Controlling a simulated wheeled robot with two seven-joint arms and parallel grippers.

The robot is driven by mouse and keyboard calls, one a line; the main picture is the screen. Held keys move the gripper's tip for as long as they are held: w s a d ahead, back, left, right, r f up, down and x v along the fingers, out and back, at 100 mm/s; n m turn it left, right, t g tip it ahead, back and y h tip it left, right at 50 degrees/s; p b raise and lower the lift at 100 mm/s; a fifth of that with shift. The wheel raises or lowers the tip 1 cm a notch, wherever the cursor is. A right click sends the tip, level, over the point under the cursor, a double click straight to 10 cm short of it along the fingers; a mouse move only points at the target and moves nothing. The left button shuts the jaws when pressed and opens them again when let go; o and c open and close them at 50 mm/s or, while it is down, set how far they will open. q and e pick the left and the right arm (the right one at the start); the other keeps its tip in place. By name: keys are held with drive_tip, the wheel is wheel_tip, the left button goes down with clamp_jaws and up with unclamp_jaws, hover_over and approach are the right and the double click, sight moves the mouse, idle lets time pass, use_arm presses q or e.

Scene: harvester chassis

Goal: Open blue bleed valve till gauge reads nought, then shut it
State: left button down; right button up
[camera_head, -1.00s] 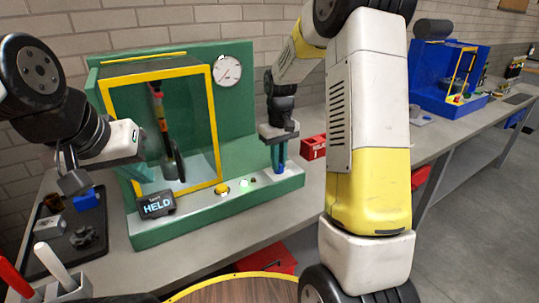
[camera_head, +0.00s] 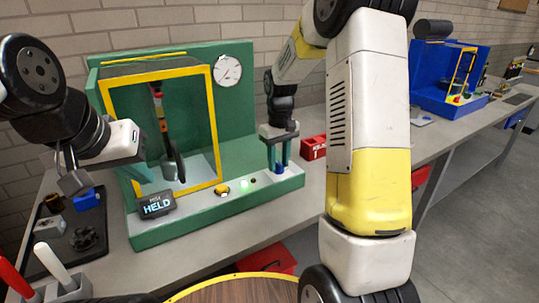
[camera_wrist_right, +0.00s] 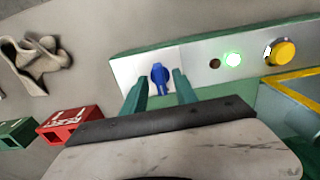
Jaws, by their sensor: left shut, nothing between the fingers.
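The blue bleed valve (camera_head: 279,168) stands on the right end of the green rig's front ledge. My right gripper (camera_head: 278,158) is open, with one teal finger on each side of the valve and gaps between. The round white gauge (camera_head: 228,70) is on the green back panel; its needle is too small to read. My left gripper (camera_head: 146,176) is shut and empty, by the lower left of the yellow frame.
A display reading HELD (camera_head: 157,206) stands before the yellow frame (camera_head: 216,130). A yellow button (camera_wrist_right: 282,52) and lit green lamp (camera_wrist_right: 233,60) sit beside the valve. A red block (camera_head: 313,147) lies right of the rig. A dark tray (camera_head: 65,255) is at left.

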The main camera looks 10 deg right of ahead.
sight(279, 163)
drive_tip(key=shift+r, duration=3.9)
drive_tip(key=shift+r, duration=0.1)
drive_tip(key=s+a+r+m+t+y, duration=0.1)
drive_tip(key=s+r+t, duration=0.2)
drive_tip(key=s, duration=0.9)
drive_tip(key=s+a+r+m+t+y, duration=0.1)
drive_tip(key=s+r, duration=0.4)
drive_tip(key=s, duration=0.7)
drive_tip(key=shift+a+r+m+t, duration=0.2)
drive_tip(key=shift+r+m+t, duration=0.1)
drive_tip(key=shift+m+t, duration=0.65)
drive_tip(key=shift+s, duration=0.1)
